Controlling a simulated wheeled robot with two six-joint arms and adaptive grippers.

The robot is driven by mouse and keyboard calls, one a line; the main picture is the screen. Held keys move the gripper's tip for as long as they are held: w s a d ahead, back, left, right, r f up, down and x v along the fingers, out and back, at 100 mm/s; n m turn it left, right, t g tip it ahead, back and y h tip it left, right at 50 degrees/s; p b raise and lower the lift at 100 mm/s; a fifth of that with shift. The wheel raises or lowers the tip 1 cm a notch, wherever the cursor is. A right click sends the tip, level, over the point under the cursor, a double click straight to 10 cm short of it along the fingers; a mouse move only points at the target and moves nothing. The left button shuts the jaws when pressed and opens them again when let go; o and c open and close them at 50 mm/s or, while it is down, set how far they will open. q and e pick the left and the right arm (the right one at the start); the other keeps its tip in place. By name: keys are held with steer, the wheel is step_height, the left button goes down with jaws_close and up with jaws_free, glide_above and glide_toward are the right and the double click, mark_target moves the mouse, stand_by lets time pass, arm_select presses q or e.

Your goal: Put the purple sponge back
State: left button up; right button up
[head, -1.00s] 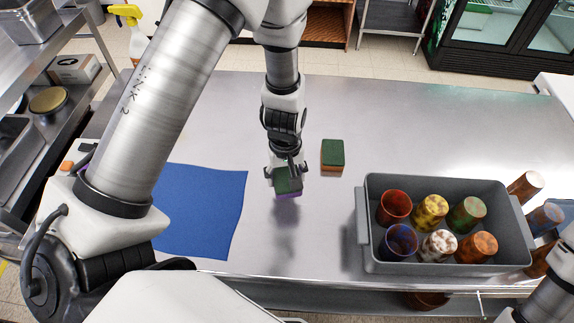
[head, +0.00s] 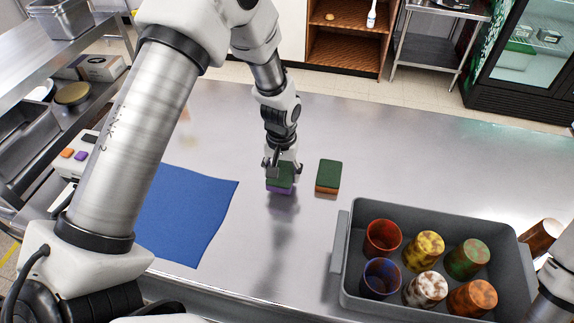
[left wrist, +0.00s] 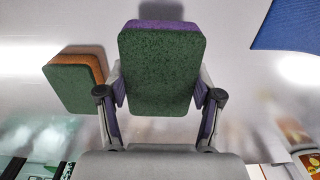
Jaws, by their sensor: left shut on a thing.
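The purple sponge (head: 281,188) has a green scouring face on top and a purple body below. My left gripper (head: 281,170) is shut on it, pointing down at the middle of the counter. In the left wrist view the sponge (left wrist: 162,70) sits between the two fingers (left wrist: 160,100), green face toward the camera. I cannot tell whether its underside touches the counter. An orange sponge (head: 328,176) with a green top lies just to its right, apart from it; it also shows in the left wrist view (left wrist: 75,82). My right gripper is out of view.
A blue cloth (head: 185,215) lies left on the steel counter (head: 400,150). A grey bin (head: 341,265) with several coloured cups stands front right, and a brown cup (head: 541,236) is beside it. The counter behind the sponges is clear.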

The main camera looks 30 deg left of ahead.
mark_target(286, 163)
arm_select(q)
steer(key=w, duration=0.3)
steer(key=shift+w+a+p, duration=0.15)
steer(key=shift+a+p, duration=0.2)
steer(key=shift+p, duration=0.05)
steer(key=shift+w+a+f, duration=0.1)
steer(key=shift+w+f, duration=0.2)
steer(key=shift+w, duration=0.05)
step_height(286, 163, down, 3)
steer(key=shift+f+p, duration=0.1)
steer(key=shift+p, duration=0.75)
steer(key=shift+f, duration=0.1)
steer(key=shift+f, duration=0.1)
steer(key=o, duration=1.4)
steer(key=shift+o, duration=0.2)
